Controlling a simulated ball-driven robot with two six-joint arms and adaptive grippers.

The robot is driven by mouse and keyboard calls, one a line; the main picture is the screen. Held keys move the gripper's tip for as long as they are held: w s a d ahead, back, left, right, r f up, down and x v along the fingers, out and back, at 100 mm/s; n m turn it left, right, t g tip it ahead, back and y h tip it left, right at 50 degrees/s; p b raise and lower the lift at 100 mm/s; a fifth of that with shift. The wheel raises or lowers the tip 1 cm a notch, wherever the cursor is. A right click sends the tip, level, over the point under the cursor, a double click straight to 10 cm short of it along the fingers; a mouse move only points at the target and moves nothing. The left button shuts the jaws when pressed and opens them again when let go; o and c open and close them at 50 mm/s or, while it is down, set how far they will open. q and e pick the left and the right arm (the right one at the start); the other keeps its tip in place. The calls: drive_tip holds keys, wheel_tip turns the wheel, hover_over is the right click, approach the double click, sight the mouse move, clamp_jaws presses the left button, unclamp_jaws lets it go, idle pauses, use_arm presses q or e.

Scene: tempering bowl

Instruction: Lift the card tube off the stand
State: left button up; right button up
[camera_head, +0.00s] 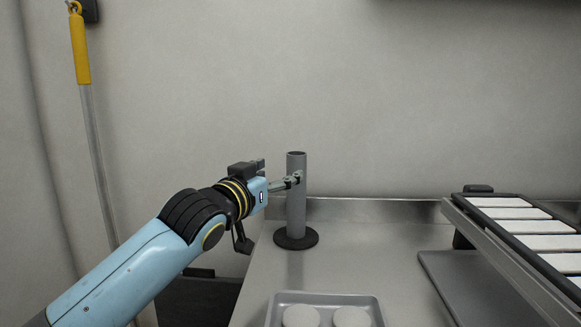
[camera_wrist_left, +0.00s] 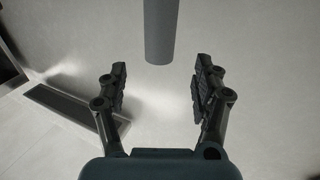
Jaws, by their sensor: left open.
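The card tube (camera_head: 297,207) is a plain grey cylinder standing upright on the stand, whose round black base (camera_head: 296,240) rests on the steel counter. My left gripper (camera_head: 294,180) is level with the tube's upper part, and a finger overlaps the tube in the head view. In the left wrist view the gripper (camera_wrist_left: 161,75) is open, with its two dark fingers apart and nothing pinched. The tube (camera_wrist_left: 161,30) shows there between and beyond the fingertips, with one end in view. Contact with the tube cannot be told. My right gripper is out of view.
A grey tray (camera_head: 376,304) with two pale round pieces is at the counter's front. A tilted dark rack (camera_head: 482,229) with white panels stands at the right over a grey sheet (camera_head: 447,280). Counter between tube and sheet is clear.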

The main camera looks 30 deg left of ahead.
sight(292, 166)
use_arm(q)
drive_tip(key=w, duration=0.5)
drive_tip(key=shift+w+a, duration=0.15)
drive_tip(key=shift+w, duration=0.05)
drive_tip(key=w, duration=0.3)
drive_tip(key=shift+w+a, duration=0.1)
drive_tip(key=shift+w, duration=0.35)
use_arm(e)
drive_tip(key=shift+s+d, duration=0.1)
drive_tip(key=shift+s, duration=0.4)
use_arm(q)
drive_tip(key=shift+c, duration=0.3)
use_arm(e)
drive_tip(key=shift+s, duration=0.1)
